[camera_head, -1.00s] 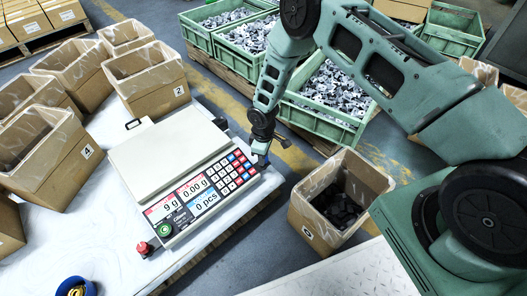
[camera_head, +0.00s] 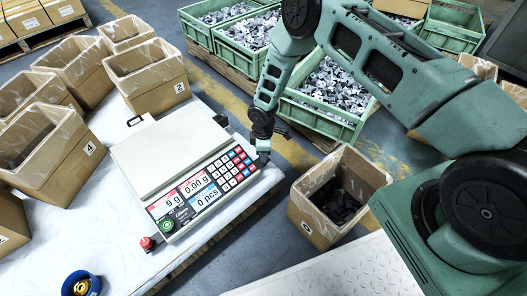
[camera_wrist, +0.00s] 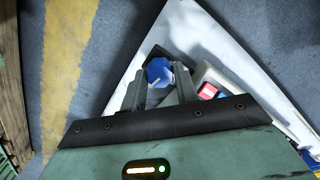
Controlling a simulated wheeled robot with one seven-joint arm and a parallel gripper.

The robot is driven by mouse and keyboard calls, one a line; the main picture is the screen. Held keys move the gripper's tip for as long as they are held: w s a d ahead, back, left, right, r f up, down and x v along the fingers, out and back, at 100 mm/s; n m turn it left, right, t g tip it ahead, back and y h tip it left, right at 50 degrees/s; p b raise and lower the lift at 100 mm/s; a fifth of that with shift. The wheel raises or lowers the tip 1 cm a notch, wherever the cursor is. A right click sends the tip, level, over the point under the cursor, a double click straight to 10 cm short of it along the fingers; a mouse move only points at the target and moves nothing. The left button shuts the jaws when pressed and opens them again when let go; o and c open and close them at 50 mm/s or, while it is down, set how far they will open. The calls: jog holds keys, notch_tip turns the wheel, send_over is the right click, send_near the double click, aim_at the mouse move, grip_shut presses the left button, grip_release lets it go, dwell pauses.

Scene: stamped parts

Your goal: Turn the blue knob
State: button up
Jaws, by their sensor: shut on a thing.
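The blue knob (camera_wrist: 158,70) shows in the wrist view on a dark mount near the corner of the white table. My gripper (camera_wrist: 160,84) has one finger on each side of it and is shut on it. In the head view my gripper (camera_head: 263,152) points down at the table's right corner, just beside the scale's keypad. There the fingers hide the knob. I cannot tell its turn angle.
The counting scale (camera_head: 165,155) stands close left of my gripper, its display reading 9 g. A red button (camera_head: 147,243) is at its front left. A cardboard box (camera_head: 312,222) with dark parts stands right of the table. Green crates (camera_head: 318,113) stand behind.

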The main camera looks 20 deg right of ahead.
jog(key=shift+a, duration=0.1)
jog(key=o, duration=1)
jog(key=shift+r, duration=0.15)
notch_tip(320, 180, up, 17)
jog(key=p, duration=0.6)
jog(key=shift+r, duration=0.1)
